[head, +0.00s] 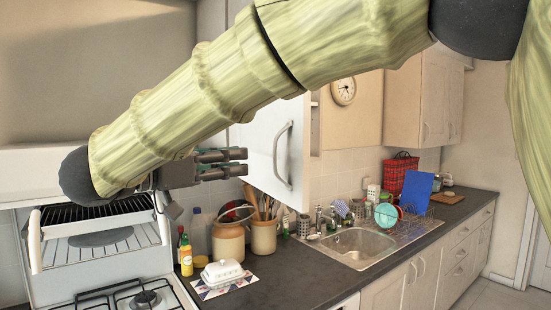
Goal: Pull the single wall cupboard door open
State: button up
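The wall cupboard door (262,135) is a pale white panel hanging above the counter, partly covered by my arm at the top. Its grey bow handle (283,156) runs upright near the right side. The door stands at an angle, and a narrow strip with shelf edges (315,125) shows past its right edge, so it looks partly open. My gripper (243,162) points right, left of the handle and apart from it in the picture. Its two fingers are spread with nothing between them. Whether a finger touches the door I cannot tell.
Below are a dark counter (300,282) with jars of utensils (228,242), a butter dish (222,272) and bottles. A cooker with a raised grill (95,245) stands left. A sink (355,245) and dish rack (408,228) are right. A wall clock (343,91) hangs beyond the door.

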aim_at(275, 157)
jog(key=p+x, duration=0.3)
jog(key=x, duration=0.7)
jog(key=shift+w+d, duration=0.2)
jog(key=shift+d, duration=0.1)
jog(key=shift+c, duration=0.3)
grip_shut()
